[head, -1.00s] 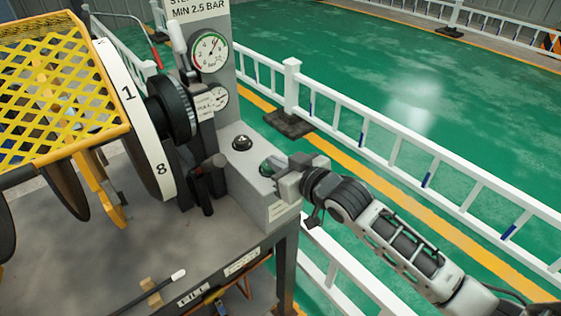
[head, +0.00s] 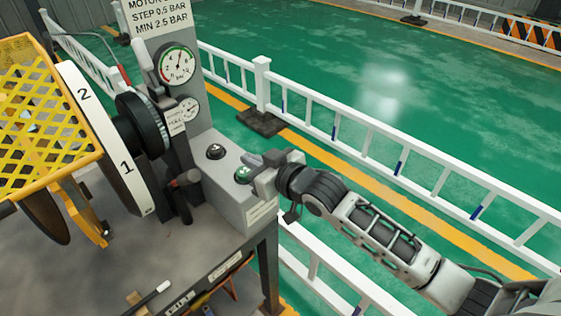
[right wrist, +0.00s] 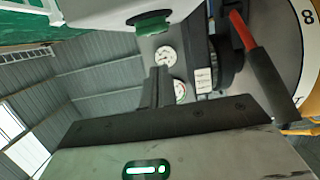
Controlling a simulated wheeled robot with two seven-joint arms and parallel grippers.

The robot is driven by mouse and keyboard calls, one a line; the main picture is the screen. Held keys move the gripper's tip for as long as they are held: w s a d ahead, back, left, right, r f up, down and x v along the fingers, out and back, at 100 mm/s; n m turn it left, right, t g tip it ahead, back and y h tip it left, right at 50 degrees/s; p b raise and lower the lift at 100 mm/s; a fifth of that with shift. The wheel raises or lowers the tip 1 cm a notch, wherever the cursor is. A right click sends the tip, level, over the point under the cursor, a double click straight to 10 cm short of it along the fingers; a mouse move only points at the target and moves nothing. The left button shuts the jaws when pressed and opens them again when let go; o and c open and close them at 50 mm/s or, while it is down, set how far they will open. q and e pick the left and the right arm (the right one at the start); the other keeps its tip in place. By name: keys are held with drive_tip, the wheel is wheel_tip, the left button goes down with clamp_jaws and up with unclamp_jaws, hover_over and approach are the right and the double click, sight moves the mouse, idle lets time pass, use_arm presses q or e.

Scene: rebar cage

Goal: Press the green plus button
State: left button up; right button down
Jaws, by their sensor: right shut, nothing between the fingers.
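The green plus button (head: 242,174) sits on top of a grey control box, with its white mark partly visible. It also shows side-on in the right wrist view (right wrist: 152,26), green on the pale box. My right gripper (head: 254,170) is shut and empty, close beside the button on its right side. In the right wrist view its dark closed fingers (right wrist: 159,72) point toward the button, with a gap showing between them in the picture. I cannot tell whether they touch in the head view. My left gripper is not in view.
A black button (head: 215,152) is left of the green one on the control box (head: 232,203). A pressure gauge (head: 177,64) is on the grey post behind. A numbered wheel (head: 110,140) and yellow mesh guard (head: 40,110) stand left. A white railing (head: 390,160) runs behind my arm.

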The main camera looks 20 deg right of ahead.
drive_tip(key=v, duration=0.9)
drive_tip(key=shift+f+b, duration=0.25)
drive_tip(key=shift+b, duration=0.15)
drive_tip(key=shift+s, duration=0.15)
idle(0.6)
drive_tip(key=s+f+m+g+h, duration=0.1)
drive_tip(key=s+f+g+h, duration=0.1)
drive_tip(key=s+f, duration=0.5)
drive_tip(key=s+f+m+g+h, duration=0.1)
drive_tip(key=s+f, duration=0.7)
drive_tip(key=f, duration=0.6)
drive_tip(key=shift+s+a+f+g+h, duration=0.3)
drive_tip(key=shift+s+f+g+h, duration=0.05)
drive_tip(key=shift+g+h, duration=0.05)
